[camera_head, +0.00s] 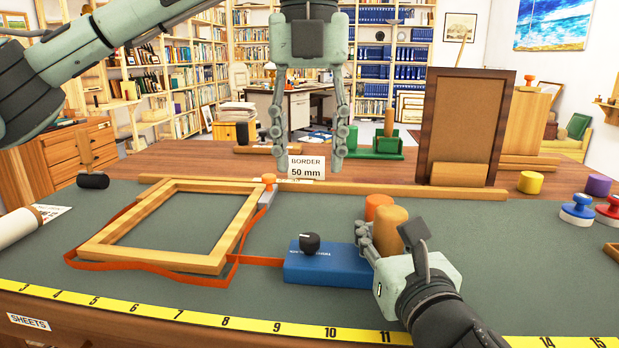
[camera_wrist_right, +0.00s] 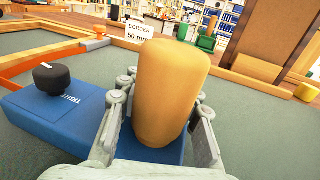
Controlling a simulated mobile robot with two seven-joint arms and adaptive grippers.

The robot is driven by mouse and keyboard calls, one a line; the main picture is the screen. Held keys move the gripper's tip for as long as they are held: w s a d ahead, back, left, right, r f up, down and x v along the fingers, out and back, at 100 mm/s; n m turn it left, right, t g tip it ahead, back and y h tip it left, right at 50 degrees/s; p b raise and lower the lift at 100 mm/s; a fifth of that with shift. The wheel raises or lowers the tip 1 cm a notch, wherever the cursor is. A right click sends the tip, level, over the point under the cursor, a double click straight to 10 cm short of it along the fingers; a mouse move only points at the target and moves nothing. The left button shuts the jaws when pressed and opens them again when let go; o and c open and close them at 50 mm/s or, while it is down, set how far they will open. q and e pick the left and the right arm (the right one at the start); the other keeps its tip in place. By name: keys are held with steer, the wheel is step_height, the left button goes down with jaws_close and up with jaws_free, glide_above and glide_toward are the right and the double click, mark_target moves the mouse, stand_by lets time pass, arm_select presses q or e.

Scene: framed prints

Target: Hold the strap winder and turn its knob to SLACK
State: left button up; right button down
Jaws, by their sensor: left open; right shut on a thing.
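The strap winder (camera_head: 330,272) is a blue box on the green mat, also in the right wrist view (camera_wrist_right: 40,118). Its black knob (camera_head: 310,243) shows a light mark; in the wrist view the knob (camera_wrist_right: 51,78) has the word TIGHT beside it on the right. SLACK cannot be read. My right gripper (camera_head: 382,240) is shut on the winder's tan upright handle (camera_wrist_right: 170,92), a finger on each side. My left gripper (camera_head: 308,150) is open and empty, pointing down above the table, behind the knob and apart from it.
An orange strap (camera_head: 160,268) runs from the winder around a wooden frame (camera_head: 150,258). An orange cylinder (camera_head: 378,203) stands behind the handle. A brown framed board (camera_head: 463,122) stands at the back right.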

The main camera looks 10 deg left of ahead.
steer(key=shift+r, duration=0.1)
steer(key=c, duration=1)
jaws_free()
